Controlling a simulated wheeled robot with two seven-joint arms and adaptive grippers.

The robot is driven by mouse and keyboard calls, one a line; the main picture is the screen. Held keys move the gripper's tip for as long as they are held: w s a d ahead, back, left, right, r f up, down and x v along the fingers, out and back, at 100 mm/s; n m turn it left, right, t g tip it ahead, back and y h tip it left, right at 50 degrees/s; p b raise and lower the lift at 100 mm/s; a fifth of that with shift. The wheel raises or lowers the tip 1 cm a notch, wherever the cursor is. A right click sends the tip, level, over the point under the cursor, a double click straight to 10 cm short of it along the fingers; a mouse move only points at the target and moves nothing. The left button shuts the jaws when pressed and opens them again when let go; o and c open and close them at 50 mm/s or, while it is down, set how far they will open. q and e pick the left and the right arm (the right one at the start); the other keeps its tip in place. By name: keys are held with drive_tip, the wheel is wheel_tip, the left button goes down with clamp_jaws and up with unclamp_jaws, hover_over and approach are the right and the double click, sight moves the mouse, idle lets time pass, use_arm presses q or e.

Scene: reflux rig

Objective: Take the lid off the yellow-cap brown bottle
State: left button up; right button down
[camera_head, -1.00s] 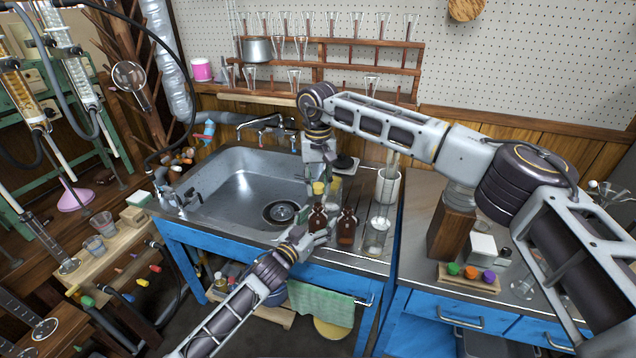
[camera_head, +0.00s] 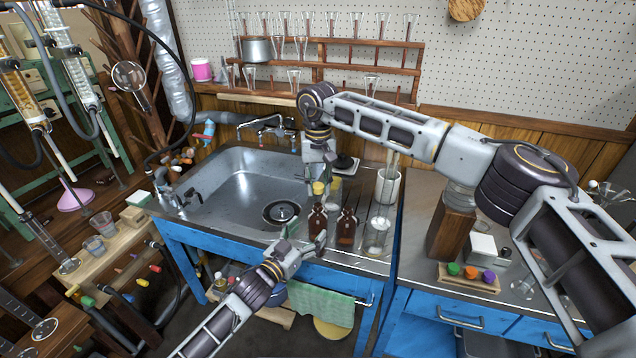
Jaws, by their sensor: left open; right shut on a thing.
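A brown bottle (camera_head: 317,222) stands upright and open-topped on the counter at the sink's front right. A yellow cap (camera_head: 319,188) is above its neck, apart from it, at the tip of my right gripper (camera_head: 320,181), which is shut on it. My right gripper comes down from above, partly hiding the cap. My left gripper (camera_head: 304,241) is open, just in front and to the left of the bottle, its fingers close to the bottle's lower side. Whether they touch it, I cannot tell. A second brown bottle (camera_head: 346,228) stands just to the right.
The metal sink (camera_head: 235,190) lies to the left. A clear glass beaker (camera_head: 377,237) stands right of the bottles, and a white pot (camera_head: 388,187) with sticks is behind it. A row of coloured caps (camera_head: 470,272) sits on the right-hand counter.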

use_arm(q)
drive_tip(key=v, duration=0.6)
idle(0.3)
drive_tip(key=shift+a, duration=0.1)
idle(0.3)
